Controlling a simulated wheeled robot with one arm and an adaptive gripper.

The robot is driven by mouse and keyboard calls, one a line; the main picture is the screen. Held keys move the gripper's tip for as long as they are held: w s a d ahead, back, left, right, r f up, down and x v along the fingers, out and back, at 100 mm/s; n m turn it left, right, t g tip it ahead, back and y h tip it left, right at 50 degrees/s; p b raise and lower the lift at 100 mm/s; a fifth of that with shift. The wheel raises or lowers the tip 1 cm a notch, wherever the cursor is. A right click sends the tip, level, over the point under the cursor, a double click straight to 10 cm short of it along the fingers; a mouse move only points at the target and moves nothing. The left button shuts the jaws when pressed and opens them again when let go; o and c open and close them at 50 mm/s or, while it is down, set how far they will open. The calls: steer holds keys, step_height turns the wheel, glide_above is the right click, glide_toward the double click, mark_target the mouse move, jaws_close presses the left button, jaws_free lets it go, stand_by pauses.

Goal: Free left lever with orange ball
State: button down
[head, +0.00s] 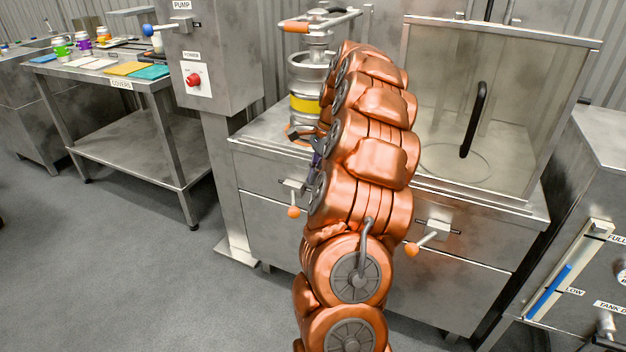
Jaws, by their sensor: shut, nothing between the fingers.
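The left lever with its orange ball (294,211) sticks out of the front of the steel machine, low on its left side, with the ball hanging below a small bracket (293,186). My gripper (312,143) is dark and shows at the left edge of my copper arm, above and slightly right of the left lever and apart from the ball. It looks shut and empty, and its fingers are partly hidden by the arm. A second lever with an orange ball (412,249) is on the front at the right of my arm.
A keg (305,105) with a yellow band stands on the machine top behind my gripper. A clear guard with a black handle (473,120) is at the right. A pump post with a red button (194,80) stands left. Open floor (120,270) lies at the front left.

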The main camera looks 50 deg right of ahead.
mark_target(293, 202)
steer(key=b+x, duration=0.2)
steer(key=x, duration=0.6)
steer(key=shift+f, duration=0.25)
steer(key=shift+a+r+p, duration=0.1)
steer(key=shift+a+p, duration=0.05)
steer(key=shift+p, duration=0.2)
